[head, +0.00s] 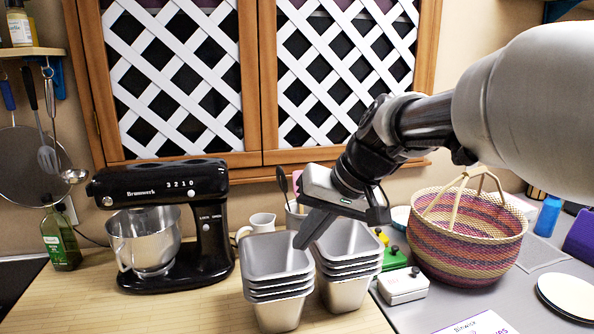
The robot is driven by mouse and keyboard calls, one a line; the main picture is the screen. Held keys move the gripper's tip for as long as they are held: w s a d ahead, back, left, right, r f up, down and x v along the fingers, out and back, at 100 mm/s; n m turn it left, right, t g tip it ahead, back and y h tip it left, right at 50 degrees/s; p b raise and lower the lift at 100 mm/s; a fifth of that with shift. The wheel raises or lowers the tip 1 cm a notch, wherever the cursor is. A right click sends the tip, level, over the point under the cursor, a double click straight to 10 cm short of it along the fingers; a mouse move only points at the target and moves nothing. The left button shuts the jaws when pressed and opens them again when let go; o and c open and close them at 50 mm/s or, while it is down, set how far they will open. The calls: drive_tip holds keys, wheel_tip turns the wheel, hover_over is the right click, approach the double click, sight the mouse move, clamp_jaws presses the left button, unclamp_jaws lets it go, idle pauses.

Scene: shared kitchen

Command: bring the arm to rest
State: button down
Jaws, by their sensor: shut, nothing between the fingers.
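My gripper (303,240) is shut and empty. My arm reaches in from the right side of the head view and is still extended over the counter. The fingers point down and to the left, at the rims of two stacks of metal loaf pans. The left stack of pans (277,255) and the right stack of pans (347,242) stand side by side on the wooden counter. I cannot tell whether the fingertips touch a rim or hang in front of it.
A black stand mixer (165,215) with a steel bowl stands to the left. A woven basket (468,235) stands on the grey surface to the right. A white box (403,286) sits beside the right pans. The wooden counter (190,312) in front of the mixer is clear.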

drive_tip(key=s+d+t+h+p, duration=0.1)
drive_tip(key=s+d+h+p, duration=0.1)
drive_tip(key=s+d, duration=0.4)
drive_tip(key=s+d+m+h+p, duration=0.1)
drive_tip(key=s+d, duration=0.5)
drive_tip(key=s, duration=0.6)
drive_tip(key=shift+d+t+h+p, duration=0.25)
drive_tip(key=shift+t+h+p, duration=0.2)
drive_tip(key=shift+h, duration=0.65)
